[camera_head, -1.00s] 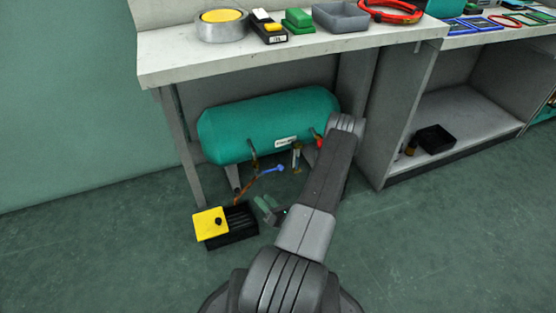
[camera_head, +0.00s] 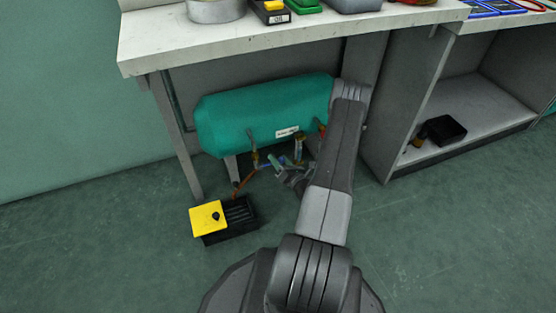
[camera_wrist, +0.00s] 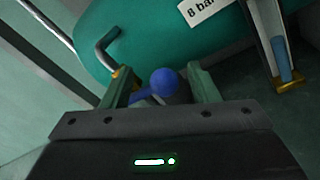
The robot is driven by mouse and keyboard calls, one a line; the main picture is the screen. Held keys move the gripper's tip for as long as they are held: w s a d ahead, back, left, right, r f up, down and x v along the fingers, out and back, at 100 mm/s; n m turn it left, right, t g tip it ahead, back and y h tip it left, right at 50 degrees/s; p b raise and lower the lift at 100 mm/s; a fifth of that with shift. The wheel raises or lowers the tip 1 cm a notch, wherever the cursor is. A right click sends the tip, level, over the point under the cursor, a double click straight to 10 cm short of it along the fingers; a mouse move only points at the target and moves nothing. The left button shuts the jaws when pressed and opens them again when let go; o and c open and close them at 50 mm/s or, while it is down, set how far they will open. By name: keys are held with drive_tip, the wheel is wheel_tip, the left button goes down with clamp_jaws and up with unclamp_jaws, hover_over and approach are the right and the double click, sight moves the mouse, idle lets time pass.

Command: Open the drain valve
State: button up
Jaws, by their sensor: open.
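The green tank (camera_head: 262,115) lies on its side under the workbench; its label shows in both views. The drain valve's blue lever with a round knob (camera_wrist: 163,81) is below the tank, and a small part of the lever shows in the head view (camera_head: 270,162). My gripper (camera_wrist: 157,78) is open, with its two green fingers on either side of the blue knob. The knob appears between them; I cannot tell whether either finger touches it. In the head view my gripper (camera_head: 291,170) is under the tank and hides most of the lever.
A black box (camera_head: 228,233) with a yellow lid (camera_head: 206,217) stands on the floor left of my arm. An orange-brown pipe (camera_head: 244,181) runs down toward it. The workbench top (camera_head: 290,38) hangs over the tank. A bent pipe (camera_wrist: 107,52) is close to the left finger. Open floor lies left.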

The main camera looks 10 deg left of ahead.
drive_tip(key=shift+x, duration=0.9)
drive_tip(key=shift+c, duration=0.2)
clamp_jaws()
